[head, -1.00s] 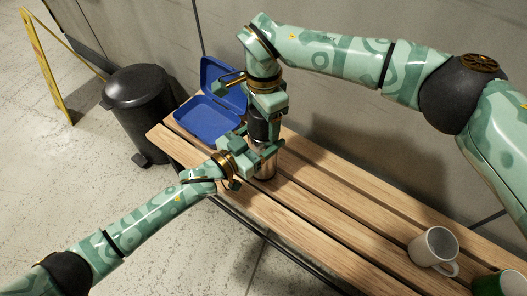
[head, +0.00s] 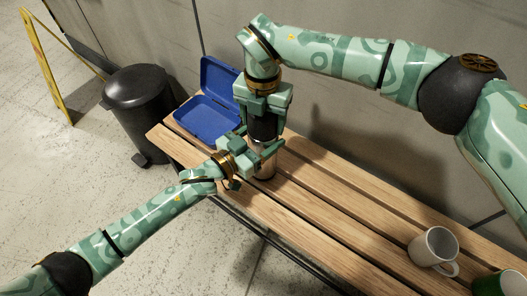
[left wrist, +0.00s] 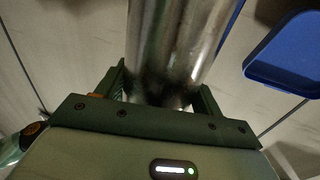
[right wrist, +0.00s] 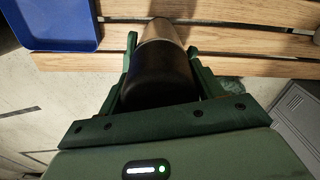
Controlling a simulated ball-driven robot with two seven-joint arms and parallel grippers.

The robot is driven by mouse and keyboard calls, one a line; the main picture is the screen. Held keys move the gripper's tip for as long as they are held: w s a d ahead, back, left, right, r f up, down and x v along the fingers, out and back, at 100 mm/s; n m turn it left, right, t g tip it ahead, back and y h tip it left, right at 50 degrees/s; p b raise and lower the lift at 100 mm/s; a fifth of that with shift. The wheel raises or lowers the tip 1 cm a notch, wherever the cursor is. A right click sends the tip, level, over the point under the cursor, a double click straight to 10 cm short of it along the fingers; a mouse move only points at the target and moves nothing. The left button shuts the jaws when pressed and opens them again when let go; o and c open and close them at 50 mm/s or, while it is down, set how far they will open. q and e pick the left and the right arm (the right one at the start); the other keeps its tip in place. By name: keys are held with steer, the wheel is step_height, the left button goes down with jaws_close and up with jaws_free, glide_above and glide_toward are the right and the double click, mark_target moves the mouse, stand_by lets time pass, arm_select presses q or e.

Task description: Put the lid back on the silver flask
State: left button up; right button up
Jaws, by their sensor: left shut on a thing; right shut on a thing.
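The silver flask (head: 264,173) stands upright on the wooden bench. My left gripper (head: 262,152) is shut around its body from the left, and the shiny metal body (left wrist: 175,45) fills the space between the fingers in the left wrist view. The black lid (head: 263,128) is in my right gripper (head: 266,108), which points down from above and is shut on it. In the right wrist view the lid (right wrist: 160,78) is lined up with the flask (right wrist: 158,30) and appears to meet its top. The seam is too unclear to tell how tightly it sits.
An open blue box (head: 207,112) lies on the bench behind the flask. A white mug (head: 432,247) and a green mug (head: 500,283) stand at the right end. A black bin (head: 138,105) stands beyond the bench's left end. The middle of the bench is clear.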

steer(key=o, duration=1.2)
steer(key=shift+c, duration=0.2)
step_height(320, 180, up, 12)
steer(key=shift+w, duration=0.1)
arm_select(q)
steer(key=o, duration=2)
